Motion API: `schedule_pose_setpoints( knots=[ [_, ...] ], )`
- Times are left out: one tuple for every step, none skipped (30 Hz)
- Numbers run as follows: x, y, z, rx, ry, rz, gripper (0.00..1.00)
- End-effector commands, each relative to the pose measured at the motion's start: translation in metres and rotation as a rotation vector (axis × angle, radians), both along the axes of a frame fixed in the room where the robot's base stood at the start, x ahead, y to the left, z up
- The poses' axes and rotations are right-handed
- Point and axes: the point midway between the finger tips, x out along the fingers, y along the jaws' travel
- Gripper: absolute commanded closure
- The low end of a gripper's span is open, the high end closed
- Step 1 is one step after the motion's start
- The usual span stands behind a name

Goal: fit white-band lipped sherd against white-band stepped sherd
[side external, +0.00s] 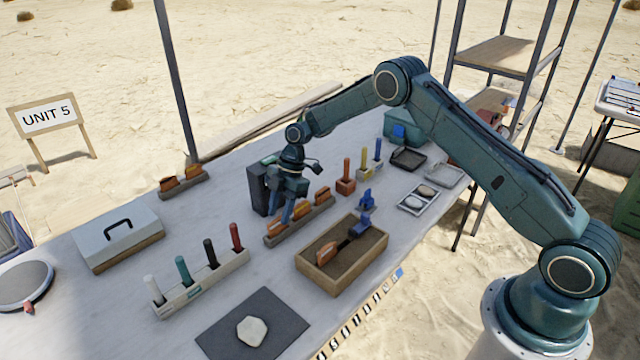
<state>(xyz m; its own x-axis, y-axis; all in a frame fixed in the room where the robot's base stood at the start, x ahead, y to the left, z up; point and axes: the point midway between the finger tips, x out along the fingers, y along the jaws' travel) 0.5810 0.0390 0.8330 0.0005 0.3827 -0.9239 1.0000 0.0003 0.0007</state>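My gripper (281,216) points down at the left end of a wooden rack (312,222) that holds several orange-brown sherds. Its blue fingers are close to the leftmost sherd (275,229); whether they touch it I cannot tell. Two more sherds (301,209) and (322,194) stand to the right in this rack. Another orange sherd (327,253) lies in a wooden box (338,286) with a dark fill, beside a dark and blue clamp-like piece (361,226). The bands, lips and steps are too small to make out, so I cannot tell which sherd is which.
A second rack (183,190) with sherds stands at the far left. A dark upright block (259,188) is behind my gripper. A holder with coloured handles (205,287), a lidded box (118,240) and a dark mat (283,340) with a pale stone (252,331) stand nearer.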

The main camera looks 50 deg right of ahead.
Motion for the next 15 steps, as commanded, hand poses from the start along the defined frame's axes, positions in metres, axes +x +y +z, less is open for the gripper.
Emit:
schedule_pose_setpoints(
  knots=[
    [-0.001, 0.003, -0.007, 0.001, 0.003, 0.001, 0.65],
    [-0.002, 0.005, -0.010, 0.000, 0.003, 0.001, 0.65],
    [-0.001, 0.006, -0.014, 0.000, 0.003, 0.001, 0.65],
    [-0.001, 0.007, -0.017, 0.000, 0.003, 0.001, 0.65],
    [-0.001, 0.008, -0.020, 0.000, 0.002, 0.001, 0.65],
    [-0.001, 0.009, -0.023, 0.000, 0.002, 0.001, 0.65],
    [-0.001, 0.010, -0.025, 0.000, 0.002, 0.001, 0.65],
    [-0.001, 0.010, -0.026, 0.000, 0.001, 0.000, 0.65],
    [-0.001, 0.011, -0.027, 0.000, 0.001, 0.000, 0.65],
    [-0.001, 0.011, -0.027, 0.000, 0.001, 0.000, 0.65],
    [-0.001, 0.011, -0.028, 0.000, 0.001, 0.000, 0.65],
    [-0.001, 0.011, -0.028, 0.000, 0.001, 0.000, 0.65],
    [-0.001, 0.011, -0.028, 0.000, 0.000, 0.000, 0.65],
    [-0.001, 0.011, -0.028, 0.000, 0.001, 0.000, 0.65],
    [-0.001, 0.011, -0.027, 0.000, 0.001, 0.000, 0.65]
  ],
)
